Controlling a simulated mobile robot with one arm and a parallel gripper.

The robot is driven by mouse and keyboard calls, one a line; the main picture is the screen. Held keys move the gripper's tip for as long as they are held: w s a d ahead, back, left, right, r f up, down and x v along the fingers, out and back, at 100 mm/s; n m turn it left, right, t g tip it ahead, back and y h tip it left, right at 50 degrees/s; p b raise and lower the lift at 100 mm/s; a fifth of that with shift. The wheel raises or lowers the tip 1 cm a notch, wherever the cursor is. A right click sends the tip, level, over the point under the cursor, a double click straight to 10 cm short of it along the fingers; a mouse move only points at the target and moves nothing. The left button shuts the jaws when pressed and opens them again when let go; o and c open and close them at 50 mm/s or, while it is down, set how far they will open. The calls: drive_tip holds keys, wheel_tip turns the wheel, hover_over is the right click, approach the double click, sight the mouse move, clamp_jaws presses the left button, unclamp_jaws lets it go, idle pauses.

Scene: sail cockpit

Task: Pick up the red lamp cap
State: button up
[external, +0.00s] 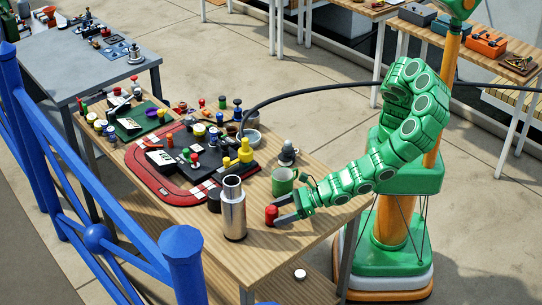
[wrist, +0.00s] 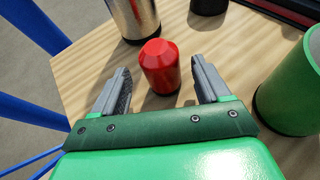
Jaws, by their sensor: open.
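The red lamp cap (wrist: 160,66) stands upright on the wooden table. In the wrist view it is just ahead of and between the two grey fingers of my gripper (wrist: 163,86). The fingers are spread wide with a gap on each side of the cap. In the external view the red cap (external: 271,214) stands near the table's front edge, at the tips of my gripper (external: 279,209).
A steel flask (external: 233,208) stands close behind the cap. A green mug (external: 284,181) stands to the right in the wrist view. A red-rimmed board with small parts (external: 136,178) fills the middle of the table. The near table corner is clear.

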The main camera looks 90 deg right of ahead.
sight(267, 216)
drive_tip(key=x, duration=0.2)
drive_tip(key=shift+w+d+f, duration=0.15)
drive_tip(key=shift+w+f, duration=0.1)
drive_tip(key=shift+w, duration=0.1)
drive_tip(key=shift+x, duration=1.05)
drive_tip(key=shift+c, duration=0.3)
drive_tip(key=c, duration=1)
drive_tip(key=shift+r, duration=0.15)
